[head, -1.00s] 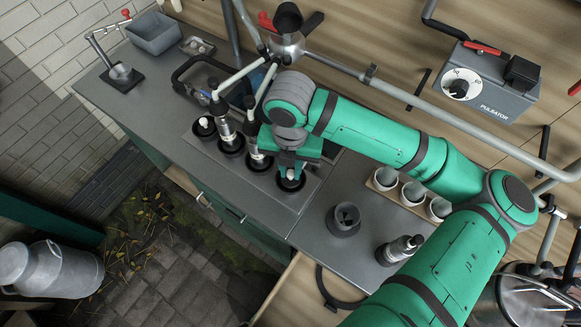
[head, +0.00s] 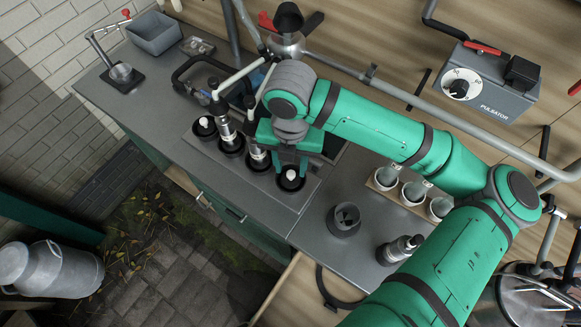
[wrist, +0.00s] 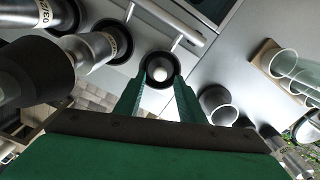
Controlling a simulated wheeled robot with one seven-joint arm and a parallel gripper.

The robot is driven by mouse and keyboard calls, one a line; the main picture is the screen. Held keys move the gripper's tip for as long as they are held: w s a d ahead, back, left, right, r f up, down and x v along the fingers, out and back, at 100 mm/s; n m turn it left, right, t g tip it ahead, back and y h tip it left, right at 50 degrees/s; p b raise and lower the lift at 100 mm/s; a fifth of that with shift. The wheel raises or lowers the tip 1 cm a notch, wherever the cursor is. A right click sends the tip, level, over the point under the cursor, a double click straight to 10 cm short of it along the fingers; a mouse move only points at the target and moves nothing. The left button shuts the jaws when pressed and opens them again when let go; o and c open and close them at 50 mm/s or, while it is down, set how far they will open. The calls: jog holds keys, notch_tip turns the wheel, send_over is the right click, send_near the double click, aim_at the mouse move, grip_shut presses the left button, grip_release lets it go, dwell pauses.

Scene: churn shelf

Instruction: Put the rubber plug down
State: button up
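A rubber plug with a pale round top (head: 291,175) sits in the black cup ring at the right end of the row on the grey tray. It also shows in the wrist view (wrist: 159,73), pale in the middle of a dark ring. My gripper (head: 290,170) is just above it, fingers pointing down. In the wrist view my gripper's fingertips (wrist: 161,82) stand apart on either side of the plug, with nothing held between them. A similar pale-topped plug (head: 205,122) sits in the ring at the left end of the row.
Metal teat cups (head: 227,130) stand in the middle rings, close to the left of my gripper.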

aim_at(291, 173)
notch_tip(291, 173, up, 10)
dwell(0.4)
jog(key=shift+a+f, duration=0.1)
dwell(0.4)
